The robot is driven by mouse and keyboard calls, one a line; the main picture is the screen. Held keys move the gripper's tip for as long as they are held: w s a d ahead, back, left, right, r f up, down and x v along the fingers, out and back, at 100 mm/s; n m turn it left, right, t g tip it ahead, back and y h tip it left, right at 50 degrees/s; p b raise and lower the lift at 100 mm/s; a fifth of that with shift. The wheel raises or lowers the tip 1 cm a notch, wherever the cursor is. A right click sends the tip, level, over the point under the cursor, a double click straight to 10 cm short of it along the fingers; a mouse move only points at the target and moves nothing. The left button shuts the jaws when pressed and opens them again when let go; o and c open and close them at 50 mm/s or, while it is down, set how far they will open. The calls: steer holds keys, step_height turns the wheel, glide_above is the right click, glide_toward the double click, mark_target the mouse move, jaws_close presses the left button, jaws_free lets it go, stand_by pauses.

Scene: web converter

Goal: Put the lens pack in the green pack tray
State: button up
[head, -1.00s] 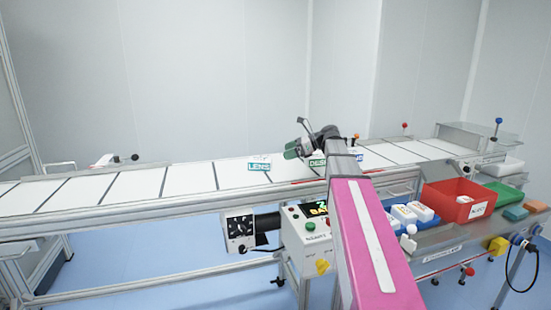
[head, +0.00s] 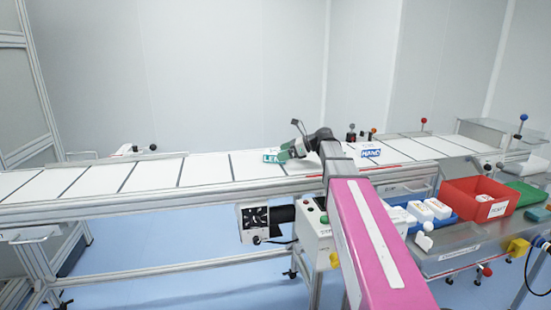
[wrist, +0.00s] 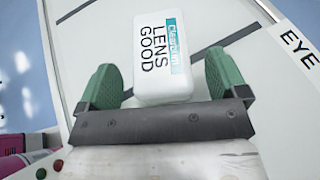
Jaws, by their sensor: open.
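The lens pack, white with a teal band and "LENS GOOD" print, lies on the conveyor. In the wrist view the pack (wrist: 160,62) sits between the two green fingers of my open gripper (wrist: 161,78), with a gap on each side. In the head view the lens pack (head: 270,157) shows only partly, beside my gripper (head: 290,152), which hides the rest. The green pack tray (head: 526,194) is at the far right of the side table, behind the red bin's right side and partly cut off by it.
The conveyor (head: 205,170) runs across the view. A pack with a blue label (head: 371,153) lies on it right of my arm. The red bin (head: 463,203) and white packs on a blue holder (head: 403,216) stand on the side table. An "EYE" label (wrist: 299,47) is near the right finger.

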steer(key=shift+x, duration=0.9)
steer(key=c, duration=1.1)
steer(key=shift+c, duration=0.3)
steer(key=shift+r, duration=0.15)
